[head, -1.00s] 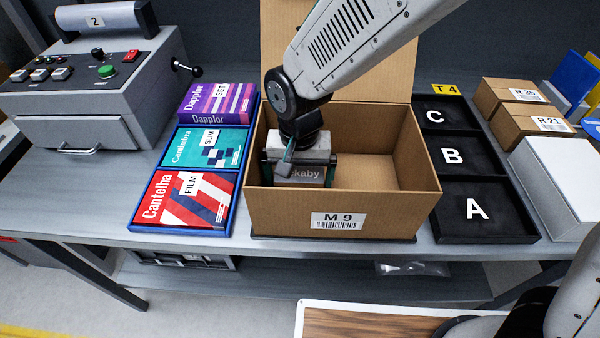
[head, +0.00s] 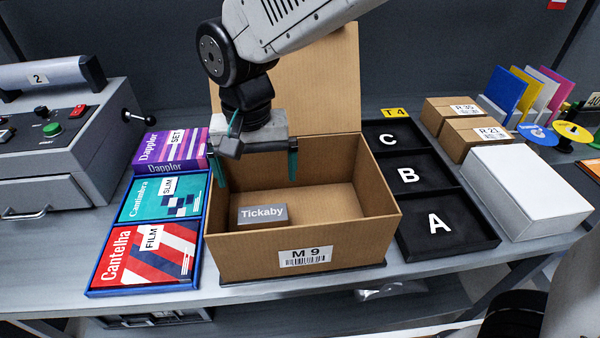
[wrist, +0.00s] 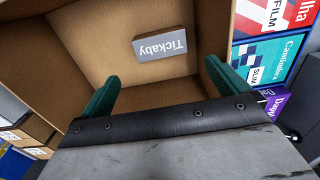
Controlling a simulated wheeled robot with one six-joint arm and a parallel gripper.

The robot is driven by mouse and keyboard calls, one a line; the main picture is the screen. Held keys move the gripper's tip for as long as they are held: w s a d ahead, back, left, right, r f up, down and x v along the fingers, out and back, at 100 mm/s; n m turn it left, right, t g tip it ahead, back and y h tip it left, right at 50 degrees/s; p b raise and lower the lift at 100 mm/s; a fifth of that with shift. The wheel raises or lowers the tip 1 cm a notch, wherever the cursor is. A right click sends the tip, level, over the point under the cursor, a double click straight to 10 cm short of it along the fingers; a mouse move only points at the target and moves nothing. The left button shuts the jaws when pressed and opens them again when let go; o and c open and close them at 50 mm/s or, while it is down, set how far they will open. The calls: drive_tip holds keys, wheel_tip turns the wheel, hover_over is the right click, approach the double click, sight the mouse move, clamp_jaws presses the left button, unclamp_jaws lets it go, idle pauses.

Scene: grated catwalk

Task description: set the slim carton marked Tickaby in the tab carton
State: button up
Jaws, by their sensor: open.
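The slim grey carton marked Tickaby (head: 263,215) lies on the floor of the open brown carton labelled M 9 (head: 240,255), near its left front part. The wrist view also shows the Tickaby carton (wrist: 160,45) resting inside, apart from my fingers. My gripper (head: 256,180) is above the back part of the brown carton, with its green fingers spread and nothing between them. In the wrist view both fingertips (wrist: 165,84) show wide apart. The brown carton's back flap stands upright behind my gripper.
Left of the brown carton, a blue tray (head: 202,240) holds the Dapplor, Cantimbra and Cantelha boxes. To the right is a black tray (head: 462,243) with empty A, B and C compartments. A white box (head: 530,185) and two small cartons stand further right. A grey machine (head: 60,150) is at far left.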

drive_tip(key=s+d+r, duration=0.1)
drive_tip(key=d+r, duration=0.2)
drive_tip(key=d, duration=0.5)
drive_tip(key=s+d+r, duration=0.1)
drive_tip(key=d+r, duration=0.2)
drive_tip(key=d, duration=0.5)
drive_tip(key=s+d+t, duration=0.1)
drive_tip(key=s+d, duration=1.1)
drive_tip(key=d, duration=0.3)
drive_tip(key=shift+m, duration=0.3)
drive_tip(key=shift+w, duration=0.1)
drive_tip(key=shift+c, duration=0.3)
idle(1.1)
